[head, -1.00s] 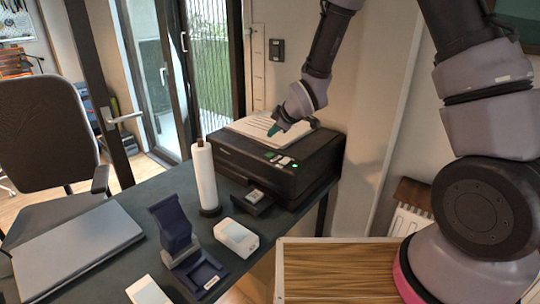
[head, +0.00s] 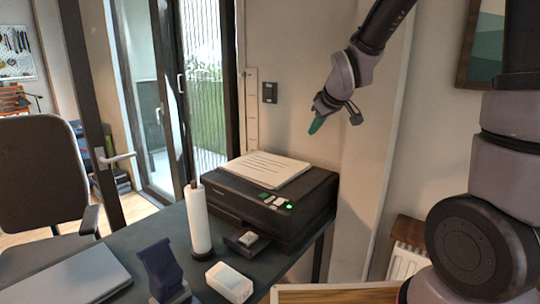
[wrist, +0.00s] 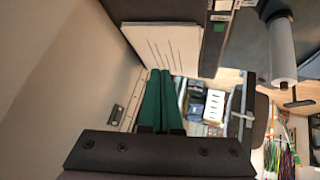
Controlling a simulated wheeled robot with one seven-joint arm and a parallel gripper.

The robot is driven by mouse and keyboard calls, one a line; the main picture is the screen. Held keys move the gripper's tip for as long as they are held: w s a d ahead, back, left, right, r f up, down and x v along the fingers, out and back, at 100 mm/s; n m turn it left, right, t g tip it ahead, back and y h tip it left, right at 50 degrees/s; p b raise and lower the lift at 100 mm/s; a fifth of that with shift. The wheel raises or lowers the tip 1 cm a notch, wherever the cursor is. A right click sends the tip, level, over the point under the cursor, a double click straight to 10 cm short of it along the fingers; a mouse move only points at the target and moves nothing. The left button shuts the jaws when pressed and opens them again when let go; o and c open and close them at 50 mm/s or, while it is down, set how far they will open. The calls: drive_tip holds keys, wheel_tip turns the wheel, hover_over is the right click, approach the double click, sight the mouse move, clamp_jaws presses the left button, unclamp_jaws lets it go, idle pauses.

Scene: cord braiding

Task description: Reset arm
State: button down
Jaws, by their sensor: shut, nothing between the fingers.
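My gripper (head: 317,124) is raised in the air in the head view, above and to the right of the printer (head: 276,206). Its green fingertips point down and touch nothing. In the wrist view the two green fingers (wrist: 161,98) lie side by side, shut, with nothing between them. My arm reaches in from the upper right of the head view.
White lined paper (head: 268,170) lies on the printer, which stands on a dark desk (head: 140,231). A white roll on a stand (head: 198,219), a white box (head: 229,281), a navy stand (head: 162,268) and a grey laptop (head: 75,277) are also there. A wall is behind my gripper.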

drive_tip(key=s+d+r+m, duration=0.4)
drive_tip(key=s, duration=0.3)
drive_tip(key=s+d+r+m, duration=0.4)
drive_tip(key=s, duration=0.4)
drive_tip(key=s+d+r+m, duration=0.3)
drive_tip(key=s+r, duration=0.1)
drive_tip(key=s, duration=0.3)
drive_tip(key=shift+s+d+m+g+h, duration=0.3)
drive_tip(key=shift+d+m, duration=0.1)
drive_tip(key=shift+a, duration=0.1)
